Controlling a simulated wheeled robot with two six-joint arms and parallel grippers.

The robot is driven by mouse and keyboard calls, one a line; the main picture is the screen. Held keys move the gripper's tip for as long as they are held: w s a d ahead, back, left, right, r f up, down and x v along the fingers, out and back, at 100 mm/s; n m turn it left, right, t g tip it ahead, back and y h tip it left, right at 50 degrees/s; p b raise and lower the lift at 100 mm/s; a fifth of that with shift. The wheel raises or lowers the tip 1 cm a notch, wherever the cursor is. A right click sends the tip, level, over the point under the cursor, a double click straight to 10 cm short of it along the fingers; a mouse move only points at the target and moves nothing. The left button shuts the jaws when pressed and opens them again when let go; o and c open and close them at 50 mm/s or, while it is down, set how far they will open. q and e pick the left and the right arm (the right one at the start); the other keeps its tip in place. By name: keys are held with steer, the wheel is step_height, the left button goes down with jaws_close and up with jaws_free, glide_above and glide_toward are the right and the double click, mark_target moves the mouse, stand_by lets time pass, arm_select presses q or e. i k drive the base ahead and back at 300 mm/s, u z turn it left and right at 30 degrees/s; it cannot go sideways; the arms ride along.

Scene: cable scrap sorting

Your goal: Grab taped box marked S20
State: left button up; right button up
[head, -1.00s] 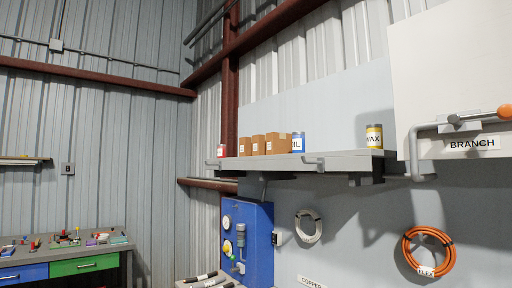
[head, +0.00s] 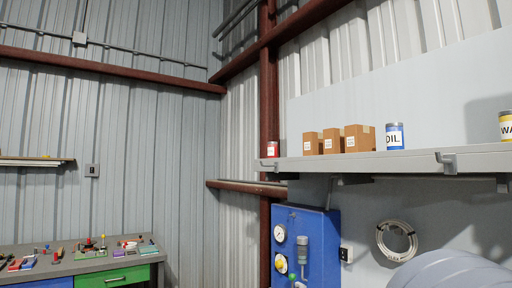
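Three brown cardboard boxes stand in a row on the grey wall shelf (head: 400,164): a left box (head: 312,139), a middle box (head: 333,136) and a larger right box (head: 362,136). Each has a white label on its front, too small to read, so I cannot tell which one is marked S20. A lighter strip that looks like tape shows on the right box; tape on the others is not clear. Neither of my grippers is in view.
A red can (head: 273,149) stands left of the boxes, a blue OIL can (head: 394,137) right of them, and a yellow can (head: 506,126) farther right. A blue panel with gauges (head: 314,223) and a white cable coil (head: 397,254) are below. A workbench (head: 62,266) is at lower left.

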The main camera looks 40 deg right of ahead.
mark_target(334, 143)
steer(key=u, duration=0.25)
steer(key=i, duration=1.4)
steer(key=z, duration=0.75)
steer(key=i, duration=0.9)
steer(key=z, duration=0.8)
